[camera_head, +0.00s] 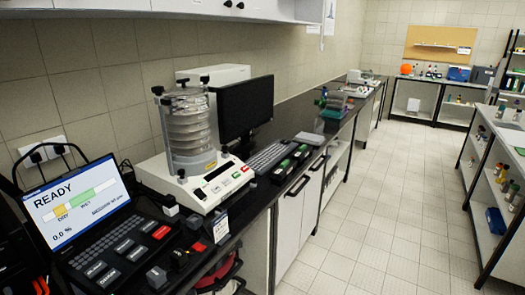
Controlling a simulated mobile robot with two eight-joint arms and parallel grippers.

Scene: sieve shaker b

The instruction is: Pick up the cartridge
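I cannot tell for certain which thing is the cartridge. Small blocks sit near the counter's front edge: a grey block (157,277), a dark block with red (179,258) and a pale block (170,206) by the shaker. The sieve shaker (196,180) stands on the counter with a stack of clear round sieves (189,125) clamped on it. Left of it, a screen (78,198) reads "READY" and "0.0 %", above a dark panel of keys (122,250). Neither of my grippers shows in this view.
A black monitor (245,108) and keyboard (268,157) stand right of the shaker on the dark counter. A white box (218,74) stands behind. Wall cabinets (225,8) hang above. The tiled floor (385,200) is open. Shelving (490,185) stands at right.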

